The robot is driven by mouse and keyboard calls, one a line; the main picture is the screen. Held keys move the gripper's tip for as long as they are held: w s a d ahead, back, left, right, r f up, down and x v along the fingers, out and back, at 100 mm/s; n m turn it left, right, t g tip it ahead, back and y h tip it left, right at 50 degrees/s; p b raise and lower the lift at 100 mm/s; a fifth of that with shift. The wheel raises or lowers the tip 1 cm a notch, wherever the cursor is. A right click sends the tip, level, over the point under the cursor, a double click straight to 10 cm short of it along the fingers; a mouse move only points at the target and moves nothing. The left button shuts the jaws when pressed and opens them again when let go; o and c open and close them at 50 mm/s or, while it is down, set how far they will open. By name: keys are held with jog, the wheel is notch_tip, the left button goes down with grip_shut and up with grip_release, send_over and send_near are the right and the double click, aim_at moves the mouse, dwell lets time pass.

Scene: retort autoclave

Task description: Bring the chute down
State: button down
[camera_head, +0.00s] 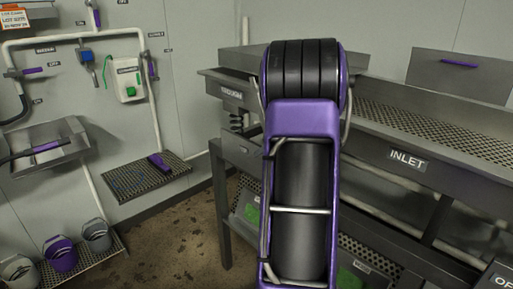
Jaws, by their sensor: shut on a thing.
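My own purple and black arm (304,160) rises through the middle of the view and blocks much of the metal bench behind it. My gripper is not visible; the arm hides it or it is out of frame. No part is labelled as the chute, and I cannot tell for sure which part it is. A grey tilted panel (455,82) with a purple handle (459,63) stands raised at the back right, above a perforated bench surface. The bench front (380,152) carries an INLET label (407,160).
A trough label (232,93) marks the bench's left end, with a dark coiled spring (236,121) below. At left are a wall sink (45,146), a perforated shelf (141,178) and several buckets, one purple (61,254). Wet brown floor (180,240) lies open between.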

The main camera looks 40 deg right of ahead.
jog(key=shift+s+g, duration=0.3)
jog(key=shift+s, duration=0.05)
jog(key=shift+d, duration=0.1)
jog(key=c, duration=0.8)
grip_release()
jog(key=shift+s, duration=0.1)
jog(key=shift+r, duration=0.15)
jog(key=v, duration=1.7)
jog(key=shift+s, duration=0.15)
